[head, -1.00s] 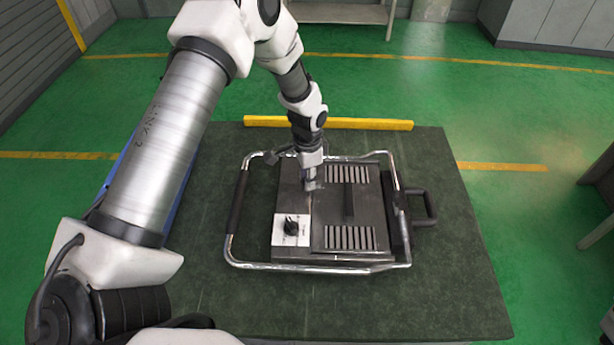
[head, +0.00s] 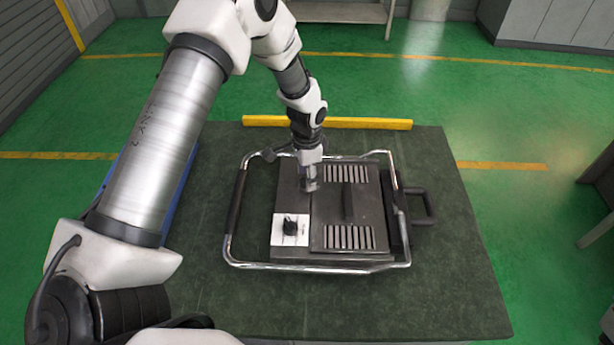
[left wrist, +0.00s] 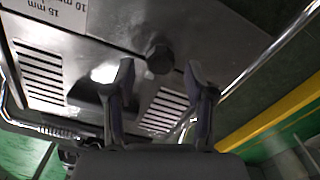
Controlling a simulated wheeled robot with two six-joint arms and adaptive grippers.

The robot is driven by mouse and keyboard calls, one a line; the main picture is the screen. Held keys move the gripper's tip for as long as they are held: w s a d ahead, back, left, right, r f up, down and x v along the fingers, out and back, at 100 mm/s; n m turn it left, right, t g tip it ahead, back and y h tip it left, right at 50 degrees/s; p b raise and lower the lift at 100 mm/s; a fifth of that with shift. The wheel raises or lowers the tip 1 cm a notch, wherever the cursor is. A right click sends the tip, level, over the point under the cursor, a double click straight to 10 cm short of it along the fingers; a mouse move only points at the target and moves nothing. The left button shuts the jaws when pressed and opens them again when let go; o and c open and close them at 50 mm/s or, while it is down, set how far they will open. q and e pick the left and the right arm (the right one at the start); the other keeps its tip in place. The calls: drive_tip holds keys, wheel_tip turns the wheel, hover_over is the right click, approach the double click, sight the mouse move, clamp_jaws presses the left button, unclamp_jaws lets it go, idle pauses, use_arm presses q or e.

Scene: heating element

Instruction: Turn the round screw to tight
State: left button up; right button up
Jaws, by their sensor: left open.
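The heating device (head: 293,185) is a dark metal box inside a chrome tube frame on the dark green table. The round screw (left wrist: 158,58) shows as a dark round knob on the device's top in the left wrist view. In the head view my gripper hides it. My left gripper (head: 310,187) points down over the device's upper middle. In the left wrist view the left gripper (left wrist: 159,68) is open, with one finger to each side of the screw in the picture. I cannot tell whether the fingers touch it.
A black pointer knob (head: 290,227) sits on a white plate (head: 278,238) at the device's lower left. Vent slots and a black handle (head: 348,203) lie right of my gripper. The chrome frame (head: 310,269) surrounds the device. A yellow bar (head: 360,123) lies behind it.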

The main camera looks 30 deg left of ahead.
use_arm(q)
wheel_tip(320, 180, up, 11)
idle(0.5)
